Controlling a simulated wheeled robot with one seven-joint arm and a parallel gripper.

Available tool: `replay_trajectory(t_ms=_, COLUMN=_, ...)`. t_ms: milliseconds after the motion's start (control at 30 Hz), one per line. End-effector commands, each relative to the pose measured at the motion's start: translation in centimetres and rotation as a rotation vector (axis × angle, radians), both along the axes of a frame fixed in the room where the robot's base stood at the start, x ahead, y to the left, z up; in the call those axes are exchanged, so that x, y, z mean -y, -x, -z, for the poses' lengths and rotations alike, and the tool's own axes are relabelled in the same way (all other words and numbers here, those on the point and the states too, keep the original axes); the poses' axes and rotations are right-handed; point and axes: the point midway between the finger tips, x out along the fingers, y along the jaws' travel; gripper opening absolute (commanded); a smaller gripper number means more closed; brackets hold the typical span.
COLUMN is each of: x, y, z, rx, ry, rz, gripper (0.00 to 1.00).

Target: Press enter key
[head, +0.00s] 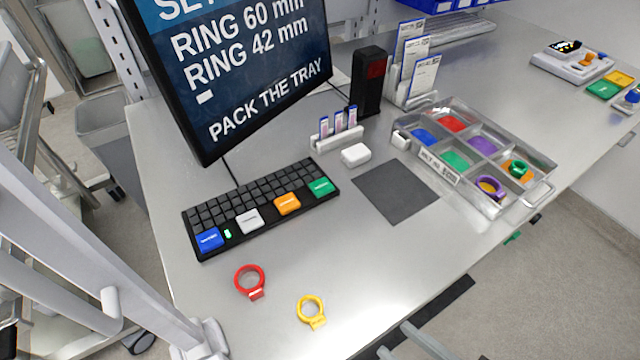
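A black keyboard (226,205) lies on the metal table in front of the monitor. Along its near edge it has a large blue key (209,239), a white key (248,221), an orange key (287,204) and a green key (320,187) at the right end. A small lit green light (228,234) sits between the blue and white keys. The key labels are too small to read, so I cannot tell which one is the enter key. No key looks visibly pressed. My gripper is not in view.
The monitor (240,75) stands behind the keyboard, reading "RING 60 mm, RING 42 mm, PACK THE TRAY". A red ring (250,280) and a yellow ring (311,310) lie in front. A dark mat (395,191) and a compartment tray (452,181) holding rings are to the right.

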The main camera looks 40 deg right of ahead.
Motion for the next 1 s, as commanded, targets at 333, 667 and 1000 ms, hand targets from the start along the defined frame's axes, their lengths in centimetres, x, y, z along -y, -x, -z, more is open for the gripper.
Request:
replay_trajectory(t_ms=333, x=0.0, y=0.0, z=0.0, rx=0.0, ry=0.0, rz=0.0, gripper=0.0)
replay_trajectory(t_ms=667, x=0.0, y=0.0, z=0.0, rx=0.0, ry=0.0, rz=0.0, gripper=0.0)
replay_trajectory(t_ms=1000, x=0.0, y=0.0, z=0.0, rx=0.0, ry=0.0, rz=0.0, gripper=0.0)
